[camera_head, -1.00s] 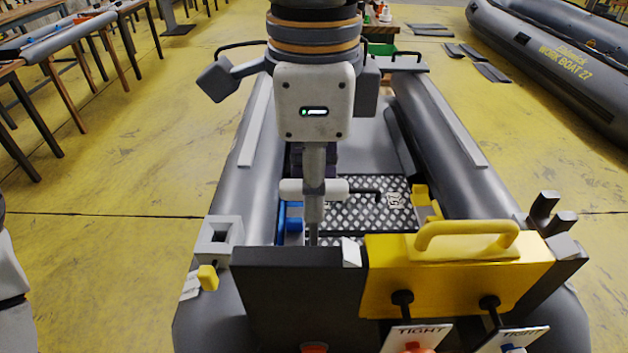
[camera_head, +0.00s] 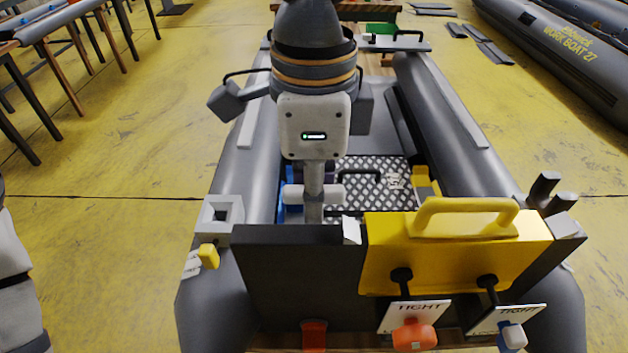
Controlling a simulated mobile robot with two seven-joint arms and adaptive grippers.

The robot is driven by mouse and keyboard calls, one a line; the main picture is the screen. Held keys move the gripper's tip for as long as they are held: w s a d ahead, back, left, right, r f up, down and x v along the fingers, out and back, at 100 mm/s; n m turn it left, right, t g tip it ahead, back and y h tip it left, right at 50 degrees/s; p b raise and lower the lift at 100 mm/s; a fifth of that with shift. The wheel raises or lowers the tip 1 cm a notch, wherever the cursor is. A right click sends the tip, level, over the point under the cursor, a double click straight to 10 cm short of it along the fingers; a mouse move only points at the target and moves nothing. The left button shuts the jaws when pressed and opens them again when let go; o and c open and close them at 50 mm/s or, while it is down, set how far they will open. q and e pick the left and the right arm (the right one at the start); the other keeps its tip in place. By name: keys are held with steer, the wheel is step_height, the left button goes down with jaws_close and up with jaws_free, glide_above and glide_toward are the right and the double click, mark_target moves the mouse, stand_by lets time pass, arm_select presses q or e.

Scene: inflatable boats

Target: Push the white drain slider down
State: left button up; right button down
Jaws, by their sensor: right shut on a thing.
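The white drain slider shows as a short white crossbar (camera_head: 332,192) just behind the black transom board (camera_head: 290,262) of the grey boat. My right gripper (camera_head: 314,213) points straight down over the boat and is shut on this crossbar, with its fingers edge-on to me. A bit of the crossbar sticks out on each side of the fingers. The fingertips and whatever lies below the crossbar are hidden behind the transom. My left gripper is not in view.
A yellow panel with a handle (camera_head: 458,252) sits on the transom to the right. Two TIGHT labels hang below it, by an orange knob (camera_head: 414,335) and a blue-and-white knob (camera_head: 512,336). A grey box fitting (camera_head: 220,214) is at the left.

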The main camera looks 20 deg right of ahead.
steer(key=c, duration=1.4)
jaws_free()
steer(key=shift+s+f, duration=0.1)
steer(key=shift+c, duration=0.2)
steer(key=shift+r, duration=3.5)
